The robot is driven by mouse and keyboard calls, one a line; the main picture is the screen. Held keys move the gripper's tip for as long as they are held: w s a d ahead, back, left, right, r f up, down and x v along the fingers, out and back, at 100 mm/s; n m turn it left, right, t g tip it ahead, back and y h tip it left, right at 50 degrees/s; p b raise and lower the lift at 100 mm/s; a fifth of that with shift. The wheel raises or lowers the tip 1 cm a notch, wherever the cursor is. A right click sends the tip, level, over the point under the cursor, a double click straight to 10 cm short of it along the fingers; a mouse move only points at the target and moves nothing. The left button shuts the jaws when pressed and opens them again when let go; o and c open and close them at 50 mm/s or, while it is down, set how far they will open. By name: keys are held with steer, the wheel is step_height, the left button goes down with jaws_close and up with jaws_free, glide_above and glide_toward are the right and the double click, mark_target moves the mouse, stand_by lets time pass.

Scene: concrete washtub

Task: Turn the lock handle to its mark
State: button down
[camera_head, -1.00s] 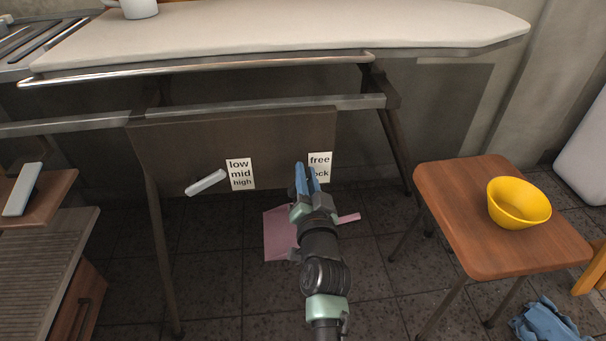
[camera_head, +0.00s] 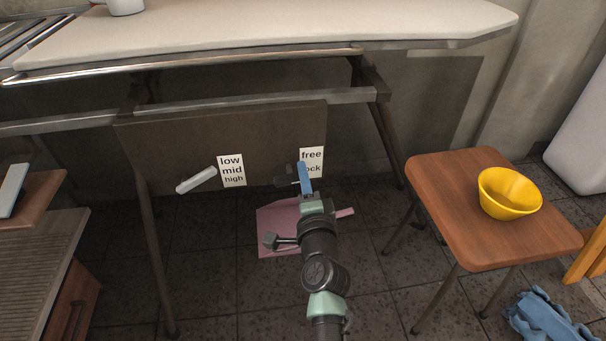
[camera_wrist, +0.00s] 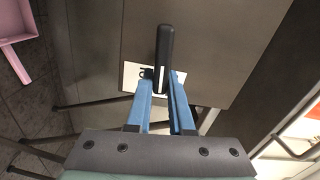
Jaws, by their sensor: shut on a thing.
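The lock handle (camera_head: 284,182) is a dark bar on the front of a dark brown panel, beside a white label (camera_head: 312,155) reading "free" and, partly covered, "ock". In the head view it sticks out to the left of my fingers. In the wrist view the lock handle (camera_wrist: 164,45) is a black bar with a pale line near its lower end, partly over the label (camera_wrist: 136,76). My gripper (camera_head: 303,167) has blue fingers, and the wrist view shows my gripper (camera_wrist: 160,77) shut on the handle's lower end. The mark that the handle points to is unclear.
A light lever (camera_head: 196,180) sits left on the panel (camera_head: 265,135), beside a "low mid high" label (camera_head: 232,170). A pink dustpan (camera_head: 275,226) lies on the floor below. A wooden stool (camera_head: 450,200) with a yellow bowl (camera_head: 509,193) stands right.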

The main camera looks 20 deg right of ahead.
steer(key=shift+f+m, duration=0.2)
steer(key=shift+m, duration=0.4)
steer(key=c, duration=0.8)
jaws_free()
steer(key=p+v, duration=0.2)
steer(key=v, duration=1.1)
